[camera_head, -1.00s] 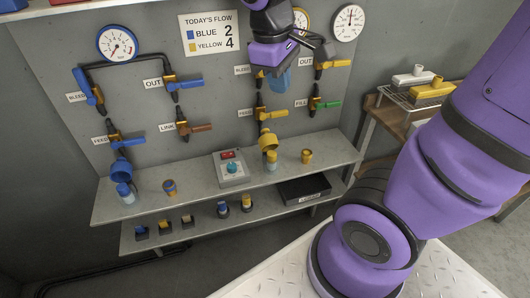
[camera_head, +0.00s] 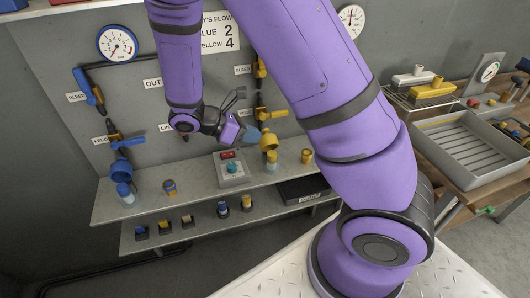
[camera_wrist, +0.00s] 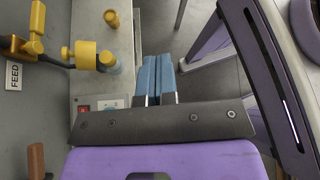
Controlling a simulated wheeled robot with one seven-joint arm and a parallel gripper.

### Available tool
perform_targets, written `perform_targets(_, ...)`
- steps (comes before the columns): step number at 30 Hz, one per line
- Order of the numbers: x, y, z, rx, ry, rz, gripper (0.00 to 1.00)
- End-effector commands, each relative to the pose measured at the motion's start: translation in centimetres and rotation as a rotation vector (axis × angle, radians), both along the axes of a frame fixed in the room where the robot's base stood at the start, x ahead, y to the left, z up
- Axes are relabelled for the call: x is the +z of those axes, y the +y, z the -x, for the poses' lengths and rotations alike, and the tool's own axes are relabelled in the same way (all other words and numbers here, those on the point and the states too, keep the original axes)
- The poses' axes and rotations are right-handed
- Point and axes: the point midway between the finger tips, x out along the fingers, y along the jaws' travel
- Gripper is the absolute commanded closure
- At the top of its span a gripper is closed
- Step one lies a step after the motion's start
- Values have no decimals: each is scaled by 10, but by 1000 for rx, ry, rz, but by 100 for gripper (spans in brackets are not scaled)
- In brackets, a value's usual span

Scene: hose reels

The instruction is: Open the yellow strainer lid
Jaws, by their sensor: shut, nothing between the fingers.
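The yellow strainer (camera_head: 269,141) hangs at the bottom of the right-hand yellow pipe line on the panel, with its cup-shaped yellow end over the shelf. It also shows in the wrist view (camera_wrist: 106,60), left of the fingers. I cannot tell whether its lid is open or closed. My gripper (camera_head: 250,136) is beside the strainer, just to its left in the head view, apparently apart from it. In the wrist view the blue fingers (camera_wrist: 158,78) are together with nothing between them.
The blue line's valve (camera_head: 128,143) stands out at left. A grey tray (camera_head: 467,148) lies on the right bench.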

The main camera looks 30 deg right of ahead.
Motion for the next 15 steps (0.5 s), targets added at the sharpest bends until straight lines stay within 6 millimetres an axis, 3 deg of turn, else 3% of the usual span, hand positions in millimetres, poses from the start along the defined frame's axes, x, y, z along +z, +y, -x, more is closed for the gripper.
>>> perform_targets(15, -111, 4, -17, 397, 475, 346, 100)
